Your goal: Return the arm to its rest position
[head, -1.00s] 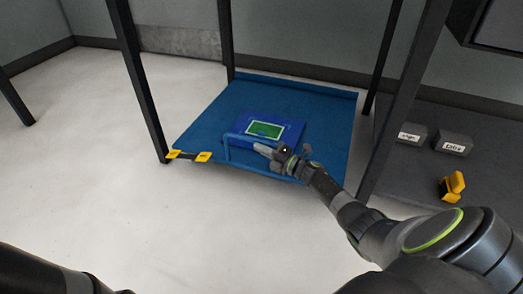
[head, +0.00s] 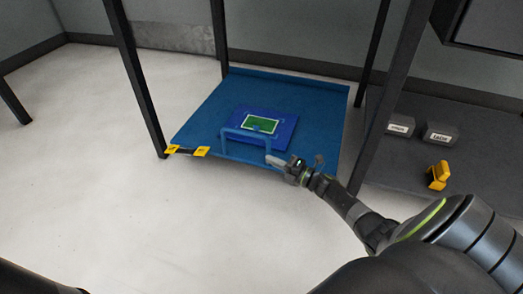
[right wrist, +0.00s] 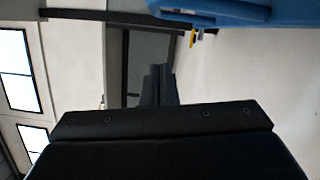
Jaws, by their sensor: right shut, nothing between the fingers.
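My right arm comes in from the right in the head view. My right gripper (head: 276,161) is shut and empty. It appears at the front right corner of the blue handle (head: 245,130) on the blue tray (head: 205,112); I cannot tell if it touches it. A blue panel with a green, white-edged rectangle (head: 262,125) lies on the tray behind the handle. In the right wrist view the dark gripper fingers (right wrist: 158,85) are together, and the blue tray edge (right wrist: 215,10) shows at the top right. My left gripper is not in view; only a dark part of mine shows at bottom left.
Dark rack posts (head: 140,85) stand around the tray. Yellow-ended pieces (head: 200,151) sit at its front left corner. To the right, a dark shelf (head: 395,170) holds two labelled grey blocks (head: 440,135) and a yellow object (head: 438,175). The pale floor (head: 150,220) in front is clear.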

